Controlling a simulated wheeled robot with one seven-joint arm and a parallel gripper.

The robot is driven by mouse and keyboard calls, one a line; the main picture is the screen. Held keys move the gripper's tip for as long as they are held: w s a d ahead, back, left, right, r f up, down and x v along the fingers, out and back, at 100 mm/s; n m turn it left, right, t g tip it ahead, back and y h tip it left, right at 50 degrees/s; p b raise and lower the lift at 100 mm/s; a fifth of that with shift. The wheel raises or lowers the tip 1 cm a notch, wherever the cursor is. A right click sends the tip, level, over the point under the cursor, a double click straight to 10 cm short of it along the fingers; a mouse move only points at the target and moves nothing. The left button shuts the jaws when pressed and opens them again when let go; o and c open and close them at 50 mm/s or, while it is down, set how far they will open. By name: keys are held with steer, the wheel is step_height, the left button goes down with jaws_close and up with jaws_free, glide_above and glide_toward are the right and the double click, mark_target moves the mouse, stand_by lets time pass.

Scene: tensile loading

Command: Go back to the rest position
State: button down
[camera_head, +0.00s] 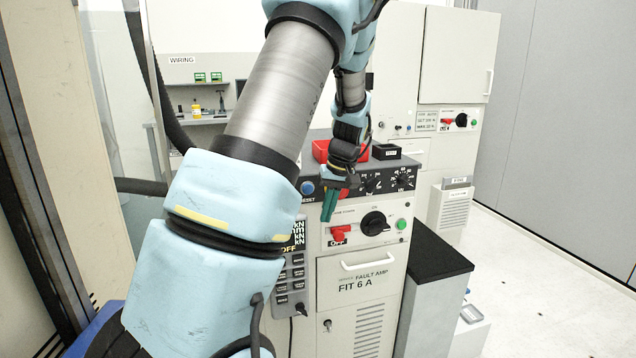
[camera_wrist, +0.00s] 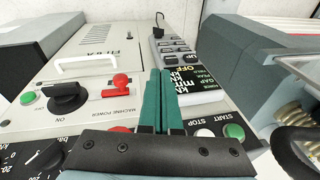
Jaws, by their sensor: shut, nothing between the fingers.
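My gripper (camera_head: 331,203) has green fingers and hangs in front of the upper part of the grey machine cabinet (camera_head: 345,292) in the head view. In the wrist view the green fingers of my gripper (camera_wrist: 159,98) lie side by side, shut and empty. They are above the panel, between the red machine power switch (camera_wrist: 116,87) and the keypad display (camera_wrist: 192,80). My light blue arm crosses the head view from lower left to top and hides part of the machine.
A black rotary knob (camera_head: 374,223) and a green button (camera_head: 401,224) sit on the machine front. A red bin (camera_head: 321,150) and a small black box (camera_head: 386,152) stand on its top. A dark-topped block (camera_head: 436,258) stands at the right. The floor (camera_head: 560,290) at far right is clear.

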steer(key=s+a+m+h, duration=0.1)
steer(key=s+a, duration=0.4)
steer(key=s, duration=0.5)
steer(key=s+a+m+h, duration=0.1)
steer(key=s+a, duration=0.4)
steer(key=s, duration=0.5)
steer(key=shift+s+a+r+m+h, duration=0.3)
steer(key=shift+r+m, duration=0.05)
steer(key=shift+m, duration=0.15)
steer(key=c, duration=1.6)
jaws_free()
